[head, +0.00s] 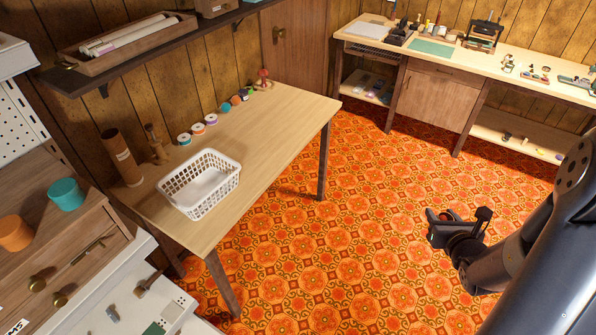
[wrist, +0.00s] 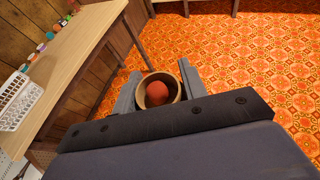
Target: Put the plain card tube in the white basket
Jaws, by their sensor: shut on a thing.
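My gripper (head: 456,222) is out over the patterned floor, right of the near table. In the wrist view its jaws (wrist: 158,86) are shut on a tan, round, hollow card tube (wrist: 160,76), seen end-on, with red-orange showing inside. Its length and any print are hidden. The white basket (head: 199,184) stands upright on the near table, well left of my gripper, and looks empty. It also shows at the left of the wrist view (wrist: 18,103). Another brown tube (head: 122,157) stands upright on the table behind the basket, with a faint mark on its side.
The near table (head: 272,130) carries a wooden stand (head: 155,145) and several thread spools along the wall. A dark shelf (head: 160,52) with a tray of rolls overhangs it. Drawers (head: 70,250) stand at left, a workbench (head: 450,50) at the back. The floor between is clear.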

